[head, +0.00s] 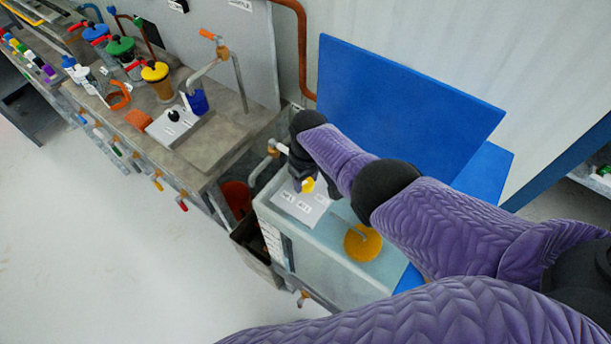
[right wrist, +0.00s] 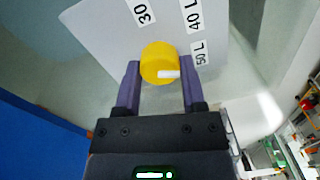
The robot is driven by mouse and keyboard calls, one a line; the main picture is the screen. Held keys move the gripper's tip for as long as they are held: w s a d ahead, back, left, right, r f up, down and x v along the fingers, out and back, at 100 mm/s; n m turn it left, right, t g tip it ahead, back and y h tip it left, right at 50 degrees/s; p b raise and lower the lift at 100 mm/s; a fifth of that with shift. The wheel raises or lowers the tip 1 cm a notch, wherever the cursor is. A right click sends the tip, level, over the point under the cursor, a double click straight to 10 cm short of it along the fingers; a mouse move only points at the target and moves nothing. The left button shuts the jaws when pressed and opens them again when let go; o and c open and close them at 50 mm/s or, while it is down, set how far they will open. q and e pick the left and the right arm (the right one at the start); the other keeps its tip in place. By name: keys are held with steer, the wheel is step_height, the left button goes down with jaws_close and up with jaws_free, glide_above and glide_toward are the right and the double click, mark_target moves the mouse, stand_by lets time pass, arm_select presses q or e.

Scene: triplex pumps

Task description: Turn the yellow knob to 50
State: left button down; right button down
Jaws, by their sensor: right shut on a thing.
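The yellow knob (head: 308,186) sits on a pale panel (head: 292,208) on top of a grey-green cabinet. Labels "40 L" (right wrist: 193,16) and "30" (right wrist: 146,12) also show. My right gripper (right wrist: 160,76) is shut on the knob, one finger on each side. In the head view my right gripper (head: 302,178) partly hides the knob. My left gripper is not in view.
A blue board (head: 405,85) stands behind the cabinet, close to my right arm. An orange-yellow round part (head: 362,243) is on the cabinet's front right. A workbench (head: 230,130) with pumps and coloured valves stands to the left. The floor at left is clear.

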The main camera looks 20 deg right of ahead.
mark_target(308, 181)
steer(key=shift+m, duration=0.9)
steer(key=shift+c, duration=0.9)
jaws_free()
step_height(308, 181, up, 9)
steer(key=p, duration=0.6)
steer(key=shift+d+p, duration=0.15)
steer(key=shift+p, duration=0.15)
steer(key=shift+r, duration=0.5)
steer(key=shift+f, duration=0.1)
